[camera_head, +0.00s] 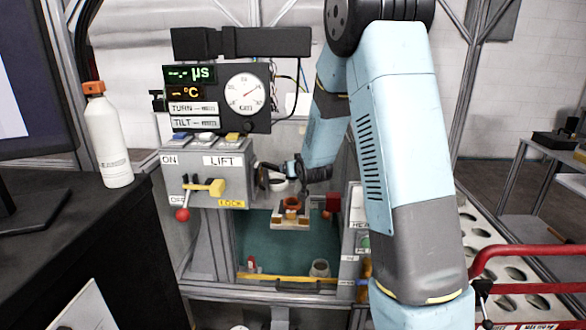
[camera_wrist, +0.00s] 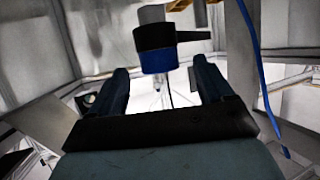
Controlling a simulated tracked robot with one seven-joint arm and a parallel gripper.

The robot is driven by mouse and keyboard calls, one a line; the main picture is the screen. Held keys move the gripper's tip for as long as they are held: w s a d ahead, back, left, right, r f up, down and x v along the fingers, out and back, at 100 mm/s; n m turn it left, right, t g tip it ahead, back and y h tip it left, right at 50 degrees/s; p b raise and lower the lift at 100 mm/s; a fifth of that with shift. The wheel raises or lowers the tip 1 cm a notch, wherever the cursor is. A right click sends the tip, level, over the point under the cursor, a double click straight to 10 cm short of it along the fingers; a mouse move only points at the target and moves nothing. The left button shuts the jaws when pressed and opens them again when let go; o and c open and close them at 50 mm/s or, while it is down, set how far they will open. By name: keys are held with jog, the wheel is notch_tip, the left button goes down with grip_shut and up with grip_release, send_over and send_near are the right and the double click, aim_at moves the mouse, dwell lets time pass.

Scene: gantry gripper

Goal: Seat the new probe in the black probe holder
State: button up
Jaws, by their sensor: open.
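My gripper (camera_wrist: 160,68) is open, with its two dark fingers spread apart in the wrist view. A black cylindrical holder (camera_wrist: 152,38) with a blue lower band and a black arm to its right shows beyond and between the fingers. A grey part rises from its top and a thin pale tip shows below it; I cannot tell whether these belong to a probe. I cannot see any contact between fingers and holder. In the head view my gripper (camera_head: 297,170) is small, at the rig right of the LIFT box, above an orange-red cup (camera_head: 292,203) on a pale block.
A blue cable (camera_wrist: 254,60) hangs at the right in the wrist view. The LIFT control box (camera_head: 212,165) has a yellow lever and a red knob. A display panel (camera_head: 218,98) stands above it. A white bottle (camera_head: 110,138) stands on the dark desk at left. A red rail (camera_head: 525,250) is at right.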

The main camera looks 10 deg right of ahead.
jog(key=v, duration=1)
jog(key=shift+s, duration=0.25)
jog(key=shift+r, duration=0.1)
jog(key=s+r+g, duration=0.2)
jog(key=s+r, duration=0.2)
jog(key=s, duration=0.7)
jog(key=s+r+g, duration=0.3)
jog(key=s, duration=0.9)
jog(key=s+r+g, duration=0.2)
jog(key=s+r, duration=0.2)
jog(key=s, duration=0.8)
jog(key=shift+a+r+g, duration=0.15)
jog(key=shift+r+g, duration=0.2)
jog(key=shift+g, duration=0.05)
jog(key=shift+s, duration=0.1)
